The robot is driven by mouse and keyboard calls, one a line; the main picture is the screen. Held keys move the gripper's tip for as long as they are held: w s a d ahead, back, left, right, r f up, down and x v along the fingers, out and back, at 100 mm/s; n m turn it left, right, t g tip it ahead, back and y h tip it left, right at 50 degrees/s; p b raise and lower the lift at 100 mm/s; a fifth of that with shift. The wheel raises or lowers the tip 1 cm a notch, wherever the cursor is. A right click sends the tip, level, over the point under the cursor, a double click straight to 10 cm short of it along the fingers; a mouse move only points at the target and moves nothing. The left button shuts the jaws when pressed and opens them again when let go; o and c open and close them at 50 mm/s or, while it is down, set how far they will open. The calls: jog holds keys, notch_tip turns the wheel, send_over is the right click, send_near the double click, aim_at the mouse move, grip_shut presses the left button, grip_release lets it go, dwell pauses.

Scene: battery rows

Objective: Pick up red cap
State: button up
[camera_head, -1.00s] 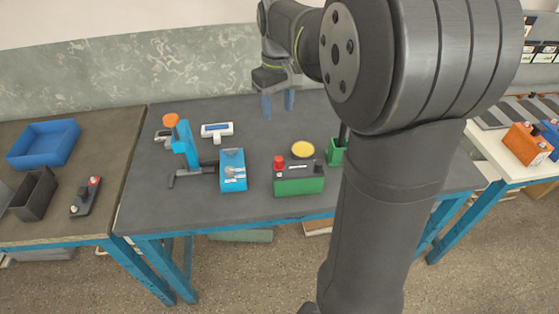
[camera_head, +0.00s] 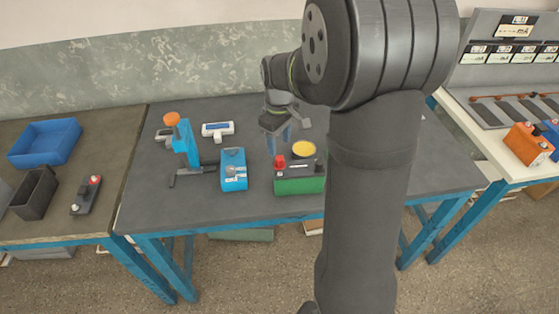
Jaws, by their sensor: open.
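The red cap (camera_head: 279,162) sits on the left end of the top of a green battery (camera_head: 299,186), near the table's front edge. My gripper (camera_head: 278,144) is open and points down, with its blue fingers just above and behind the red cap. They look empty. From this angle I cannot tell whether the fingertips touch the cap.
A white-and-blue device (camera_head: 217,129) lies behind.

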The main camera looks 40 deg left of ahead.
aim_at(280, 158)
jog(key=shift+d+f, duration=0.1)
jog(key=shift+f, duration=2.6)
jog(key=c, duration=1)
